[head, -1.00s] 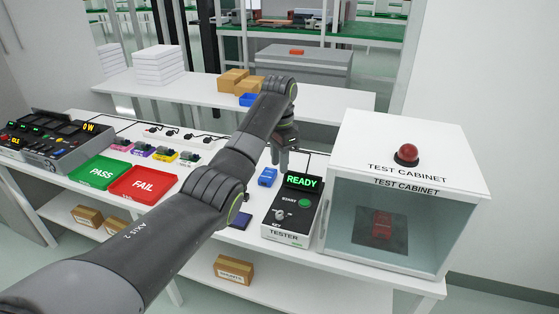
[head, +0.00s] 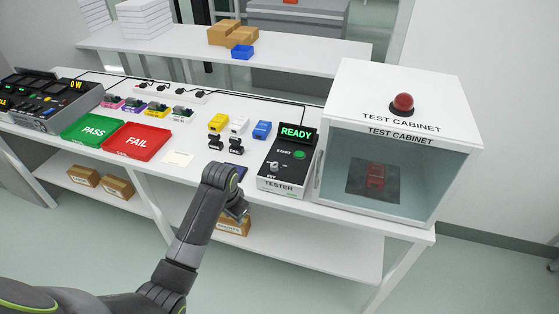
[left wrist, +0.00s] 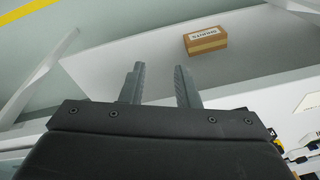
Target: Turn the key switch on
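The tester (head: 285,180) is a dark box with a light front edge on the white table, with a lit green READY display (head: 297,134). Its key switch (head: 273,165) is a small silvery knob above the KEY label, left of and below the green START button (head: 299,155). My left gripper (head: 240,213) is near the table's front edge, left of the tester and apart from it. In the left wrist view, its two fingers (left wrist: 160,86) stand apart with nothing between them. My right gripper is not in view.
The test cabinet (head: 395,95) with a red dome stands right of the tester. Blue, white and yellow parts (head: 262,129) lie left of the tester. A red FAIL tray (head: 137,141) and green PASS tray (head: 92,130) are further left. A cardboard box (left wrist: 206,39) is on the lower shelf.

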